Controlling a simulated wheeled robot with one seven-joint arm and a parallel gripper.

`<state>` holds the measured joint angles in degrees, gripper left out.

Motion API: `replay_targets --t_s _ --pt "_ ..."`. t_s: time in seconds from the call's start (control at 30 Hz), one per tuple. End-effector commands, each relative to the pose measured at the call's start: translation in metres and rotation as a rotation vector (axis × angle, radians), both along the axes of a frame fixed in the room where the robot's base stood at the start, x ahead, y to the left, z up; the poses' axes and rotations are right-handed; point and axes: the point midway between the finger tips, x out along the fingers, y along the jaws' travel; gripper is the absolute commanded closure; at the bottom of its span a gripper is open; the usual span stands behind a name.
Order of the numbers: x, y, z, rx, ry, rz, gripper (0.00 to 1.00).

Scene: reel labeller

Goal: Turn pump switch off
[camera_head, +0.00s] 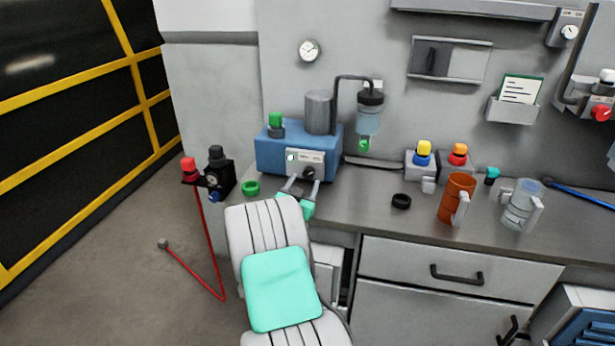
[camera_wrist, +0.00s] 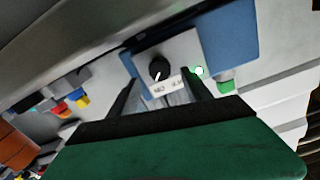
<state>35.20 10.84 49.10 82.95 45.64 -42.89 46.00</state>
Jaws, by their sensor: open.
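The pump is a blue box (camera_head: 268,152) on the bench, with a pale front panel (camera_head: 300,157). The panel carries a dark round switch knob (camera_head: 308,172), small labels and a round white indicator with a green edge (camera_wrist: 199,71). My gripper (camera_head: 303,187) is open and empty in front of the panel. In the wrist view its fingers lie either side of the knob; contact cannot be told.
A green ring (camera_head: 251,188) lies left of the pump. A black regulator with a red knob (camera_head: 189,165) stands at the bench's left end. A hanging clear bowl (camera_head: 367,120) is right of the pump. A black ring (camera_head: 401,201) and orange mug (camera_head: 456,199) stand farther right.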

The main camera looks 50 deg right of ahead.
Motion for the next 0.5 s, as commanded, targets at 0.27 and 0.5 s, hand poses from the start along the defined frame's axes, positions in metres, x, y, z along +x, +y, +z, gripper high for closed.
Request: replay_targets --t_s 0.27,0.5 --pt "0.017 -0.040 0.001 0.001 0.000 -0.001 0.43" --pt "0.018 -0.042 0.000 0.002 0.001 0.000 0.43"
